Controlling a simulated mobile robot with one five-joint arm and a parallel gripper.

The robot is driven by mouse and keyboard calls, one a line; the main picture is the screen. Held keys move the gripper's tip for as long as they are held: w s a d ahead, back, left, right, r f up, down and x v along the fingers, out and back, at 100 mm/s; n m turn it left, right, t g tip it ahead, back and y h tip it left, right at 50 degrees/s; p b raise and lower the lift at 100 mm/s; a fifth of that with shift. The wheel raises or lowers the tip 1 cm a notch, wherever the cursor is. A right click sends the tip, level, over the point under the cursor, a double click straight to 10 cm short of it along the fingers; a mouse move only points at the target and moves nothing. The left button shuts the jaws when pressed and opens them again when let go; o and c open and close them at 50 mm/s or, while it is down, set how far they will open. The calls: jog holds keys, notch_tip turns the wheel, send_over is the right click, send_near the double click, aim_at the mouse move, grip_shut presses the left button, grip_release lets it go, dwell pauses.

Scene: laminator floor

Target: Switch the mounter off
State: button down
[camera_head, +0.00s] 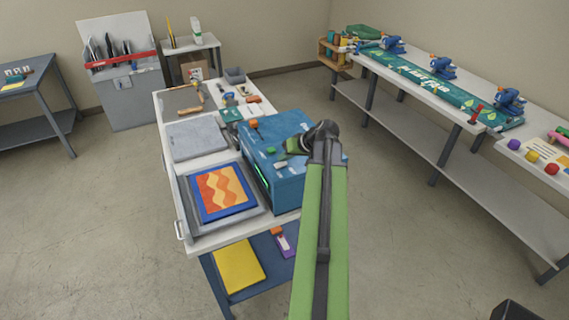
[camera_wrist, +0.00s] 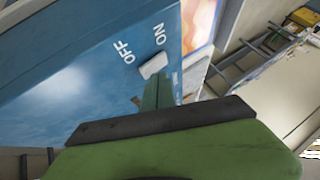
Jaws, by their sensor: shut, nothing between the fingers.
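The mounter (camera_head: 283,185) is a blue box-shaped machine on the right side of the white workbench, with a green glowing slot on its left side. In the wrist view its blue face (camera_wrist: 80,75) carries the white words OFF and ON. A small pale switch (camera_wrist: 153,65) sits beside these words; I cannot tell which position it is in. My gripper (camera_wrist: 157,92) is shut and empty, its tip close to the switch; I cannot tell if they touch. In the head view my gripper (camera_head: 291,147) is over the machine's top, and my arm hides part of its right side.
A framed orange-and-yellow picture (camera_head: 222,192) lies left of the machine, with a grey slab (camera_head: 196,140) behind it. An orange knob (camera_head: 254,124) is on the machine's far top edge. Hand tools lie at the bench's back. A long table (camera_head: 440,85) stands right, across clear floor.

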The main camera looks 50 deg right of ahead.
aim_at(283, 165)
jog(key=shift+f, duration=0.3)
jog(key=shift+r, duration=0.15)
dwell(0.4)
jog(key=shift+r+p, duration=0.5)
jog(key=shift+r, duration=0.1)
jog(key=r+p, duration=0.5)
jog(key=shift+w+a, duration=0.15)
jog(key=shift+a, duration=0.25)
